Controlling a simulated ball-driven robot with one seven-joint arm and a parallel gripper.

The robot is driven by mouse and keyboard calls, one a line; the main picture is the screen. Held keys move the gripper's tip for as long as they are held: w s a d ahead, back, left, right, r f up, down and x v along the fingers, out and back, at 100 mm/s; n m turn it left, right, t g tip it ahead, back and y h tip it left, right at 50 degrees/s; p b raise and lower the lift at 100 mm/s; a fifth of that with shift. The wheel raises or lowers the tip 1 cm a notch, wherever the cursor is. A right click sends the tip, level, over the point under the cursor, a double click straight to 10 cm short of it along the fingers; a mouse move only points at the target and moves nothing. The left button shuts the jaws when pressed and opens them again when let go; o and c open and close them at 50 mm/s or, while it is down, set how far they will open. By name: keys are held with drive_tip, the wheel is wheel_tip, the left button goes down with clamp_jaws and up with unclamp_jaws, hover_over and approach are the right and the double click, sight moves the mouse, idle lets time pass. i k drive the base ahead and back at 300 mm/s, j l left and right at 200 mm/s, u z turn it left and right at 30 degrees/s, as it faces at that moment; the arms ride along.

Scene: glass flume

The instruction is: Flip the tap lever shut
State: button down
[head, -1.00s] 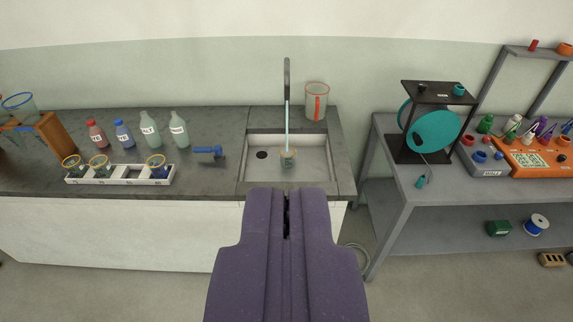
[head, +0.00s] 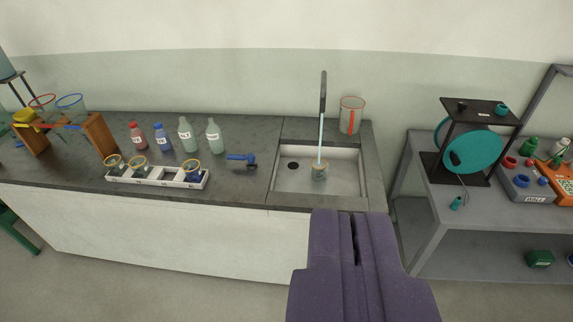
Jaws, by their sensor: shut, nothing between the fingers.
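The tap (head: 323,92) is a dark upright spout behind the sink (head: 345,190), with a pale stream of water running down from it. No other lever is clear on the spout. My purple gripper (head: 352,213) is shut and empty, in front of the sink's front edge in the picture, touching nothing visible.
A red-marked jug (head: 351,116) stands behind the sink on the right. Left on the counter (head: 235,185) are several bottles (head: 186,134) and a white rack (head: 157,183) with beakers. A grey bench (head: 440,215) with a teal reel (head: 474,152) stands to the right.

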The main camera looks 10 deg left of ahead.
sight(251, 158)
drive_tip(key=i+j, duration=0.2)
drive_tip(key=i, duration=0.35)
drive_tip(key=i+j, duration=0.2)
drive_tip(key=i, duration=0.4)
drive_tip(key=i+j, duration=0.2)
drive_tip(key=i, duration=0.35)
drive_tip(key=i+j, duration=0.15)
drive_tip(key=i, duration=0.45)
drive_tip(key=j+u, duration=0.05)
